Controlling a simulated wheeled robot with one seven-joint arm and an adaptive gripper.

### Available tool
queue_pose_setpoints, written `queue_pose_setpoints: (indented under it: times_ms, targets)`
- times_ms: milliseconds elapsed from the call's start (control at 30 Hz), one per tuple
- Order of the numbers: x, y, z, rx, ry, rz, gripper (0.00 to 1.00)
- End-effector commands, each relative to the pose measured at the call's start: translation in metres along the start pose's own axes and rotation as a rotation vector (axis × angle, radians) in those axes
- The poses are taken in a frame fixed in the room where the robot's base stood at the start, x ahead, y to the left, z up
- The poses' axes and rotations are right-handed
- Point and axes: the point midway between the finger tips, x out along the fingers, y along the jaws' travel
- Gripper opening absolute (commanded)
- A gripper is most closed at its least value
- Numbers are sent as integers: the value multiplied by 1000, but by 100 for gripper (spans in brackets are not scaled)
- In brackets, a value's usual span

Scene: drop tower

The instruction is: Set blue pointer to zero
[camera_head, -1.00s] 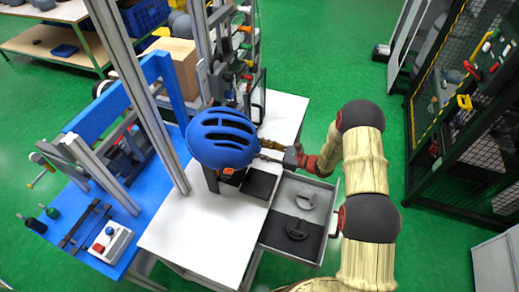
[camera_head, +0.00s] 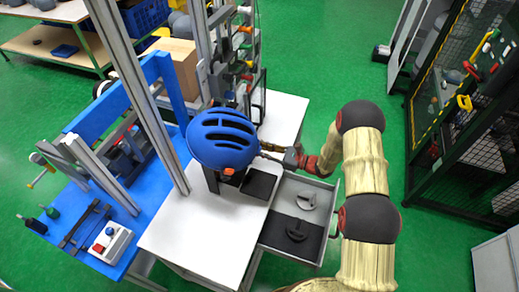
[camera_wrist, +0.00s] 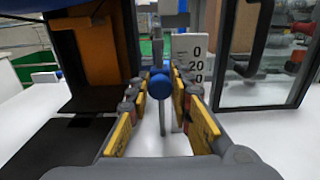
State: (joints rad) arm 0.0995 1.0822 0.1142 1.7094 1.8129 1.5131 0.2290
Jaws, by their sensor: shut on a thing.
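The blue pointer (camera_wrist: 160,86) shows in the wrist view as a round blue knob in front of a grey upright. My gripper (camera_wrist: 162,90) is shut on this knob, with its yellow-padded fingers on either side. The lower numbers are partly hidden by the right finger. The pointer's height is near the lower visible numbers. In the head view my gripper (camera_head: 268,150) is mostly hidden beside the blue helmet.
The blue helmet (camera_head: 223,138) hangs above the white table (camera_head: 200,235). An open grey drawer (camera_head: 322,188) with dark parts lies below my arm. A clear-panelled frame (camera_wrist: 262,60) stands to the right in the wrist view, and a dark housing with orange inside (camera_wrist: 105,45) to the left.

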Motion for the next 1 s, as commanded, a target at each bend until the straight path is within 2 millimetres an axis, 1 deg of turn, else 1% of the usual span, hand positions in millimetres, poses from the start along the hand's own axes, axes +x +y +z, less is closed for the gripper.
queue_pose_setpoints:
  times_ms: [300,367,500,600,867,900,1000]
  targets:
    - [0,0,1,-1,0,0,0]
    - [0,0,4,-1,0,0,0]
    - [0,-1,22,-4,-1,0,0]
    - [0,-1,30,-3,0,-1,0]
    - [0,-1,31,-4,-4,0,0]
    - [0,-2,31,-5,-5,0,23]
    - [0,-1,31,-4,-4,0,29]
